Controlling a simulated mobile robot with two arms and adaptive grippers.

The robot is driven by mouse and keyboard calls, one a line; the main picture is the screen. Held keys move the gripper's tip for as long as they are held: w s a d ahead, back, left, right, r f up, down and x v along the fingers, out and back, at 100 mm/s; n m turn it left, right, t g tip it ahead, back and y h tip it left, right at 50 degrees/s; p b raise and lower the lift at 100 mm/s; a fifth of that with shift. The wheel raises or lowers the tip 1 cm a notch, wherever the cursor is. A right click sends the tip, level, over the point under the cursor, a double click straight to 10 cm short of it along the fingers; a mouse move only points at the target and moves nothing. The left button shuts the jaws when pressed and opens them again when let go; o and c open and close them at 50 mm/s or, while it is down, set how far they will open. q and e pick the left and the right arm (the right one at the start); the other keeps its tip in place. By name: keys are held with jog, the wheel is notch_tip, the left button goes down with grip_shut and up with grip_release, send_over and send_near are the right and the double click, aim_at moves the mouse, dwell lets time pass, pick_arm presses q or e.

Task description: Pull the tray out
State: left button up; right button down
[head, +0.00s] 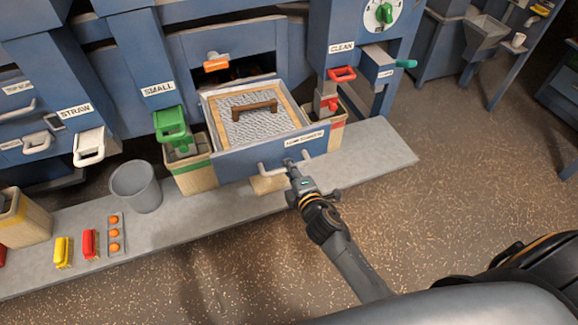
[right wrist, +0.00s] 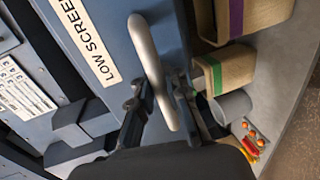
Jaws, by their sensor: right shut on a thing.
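The tray (head: 235,160) is a blue drawer with a "LOW SCREEN" label, and it stands out from the machine's opening. Inside it lies a wood-framed mesh screen (head: 240,125) with a brown grip (head: 255,110). The tray's front also shows in the right wrist view (right wrist: 112,20). Its pale bar handle (right wrist: 143,42) crosses between my right gripper's fingers (right wrist: 158,98). In the head view my right gripper (head: 290,165) is shut on the handle at the middle of the tray's front. My left gripper is not in view.
Bins with a green band (head: 196,180) and a red band (head: 337,135) flank the tray. A grey bucket (head: 136,187) stands at left on the grey slab (head: 385,158). The floor (head: 450,200) at right is clear.

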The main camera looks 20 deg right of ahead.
jog(key=c, duration=1.3)
grip_release()
jog(key=shift+r, duration=0.1)
jog(key=shift+c, duration=0.2)
jog(key=v, duration=1.2)
jog(key=s+f+m+g, duration=0.2)
jog(key=s+f, duration=0.1)
jog(key=f, duration=0.6)
jog(key=s+f+m+g, duration=0.3)
jog(key=s+f, duration=0.1)
jog(key=f, duration=0.6)
jog(key=s+f+m+g, duration=0.2)
jog(key=s+f, duration=0.1)
jog(key=f, duration=0.6)
jog(key=s+d+f+m+g, duration=0.1)
jog(key=s+f+m+g, duration=0.1)
jog(key=s+f, duration=0.3)
jog(key=s+d+f+m+g, duration=0.2)
jog(key=s+f, duration=0.4)
jog(key=s, duration=0.6)
jog(key=s+d+f+m+g, duration=0.2)
jog(key=s+f+m, duration=0.3)
jog(key=s, duration=0.3)
jog(key=shift+s+f+g+h, duration=0.3)
jog(key=shift+f+g, duration=0.15)
jog(key=shift+g, duration=0.35)
